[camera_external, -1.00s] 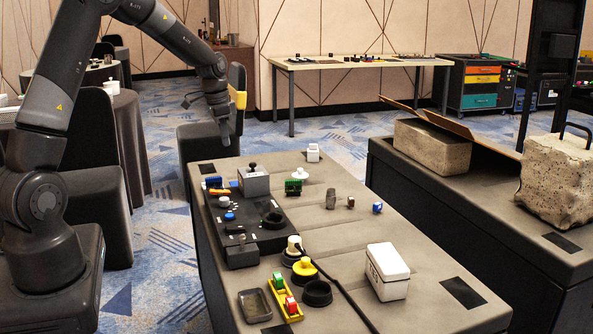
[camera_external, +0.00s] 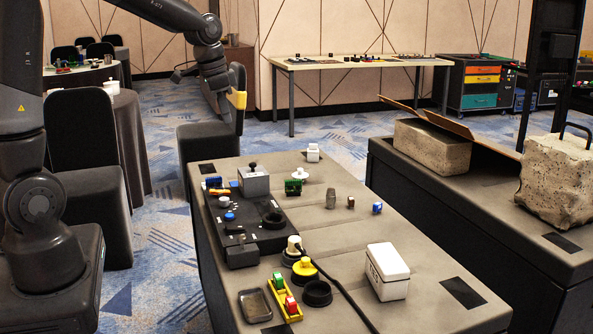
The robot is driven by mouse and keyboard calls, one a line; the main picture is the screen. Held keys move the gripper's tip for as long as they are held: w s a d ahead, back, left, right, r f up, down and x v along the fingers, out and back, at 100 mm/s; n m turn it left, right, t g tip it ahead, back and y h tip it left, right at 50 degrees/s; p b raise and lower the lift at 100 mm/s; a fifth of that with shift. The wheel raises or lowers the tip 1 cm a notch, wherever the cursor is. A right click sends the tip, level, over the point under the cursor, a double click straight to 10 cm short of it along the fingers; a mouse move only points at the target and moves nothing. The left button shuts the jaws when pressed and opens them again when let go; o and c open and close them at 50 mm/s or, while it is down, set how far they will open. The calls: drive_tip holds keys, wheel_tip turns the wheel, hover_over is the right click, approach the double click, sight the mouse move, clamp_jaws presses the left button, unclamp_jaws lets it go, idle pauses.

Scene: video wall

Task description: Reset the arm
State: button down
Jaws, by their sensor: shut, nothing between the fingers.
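My gripper (camera_external: 226,118) hangs at the end of my arm in the upper left of the external view, fingers pointing down. It is shut and empty. It appears against the dark chair behind it, above and beyond the far left edge of the grey table (camera_external: 345,233). It looks apart from everything on the table. My arm reaches in from the left, with its elbow cut off by the top of the picture.
The table holds a black control panel (camera_external: 243,236), a white box (camera_external: 387,271), a yellow tray (camera_external: 283,299) with green and red blocks, and a cable. A dark chair (camera_external: 200,142) stands behind. A second bench (camera_external: 490,205) with stone blocks is at right.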

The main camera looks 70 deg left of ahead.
drive_tip(key=s+d+r+t, duration=0.1)
drive_tip(key=s+d+r, duration=0.1)
drive_tip(key=s+d, duration=0.7)
drive_tip(key=s+d+r+t, duration=0.2)
drive_tip(key=s+d+r, duration=0.1)
drive_tip(key=s+d, duration=0.7)
drive_tip(key=shift+d+r+h, duration=0.15)
drive_tip(key=shift+d+h, duration=0.25)
drive_tip(key=shift+d, duration=0.45)
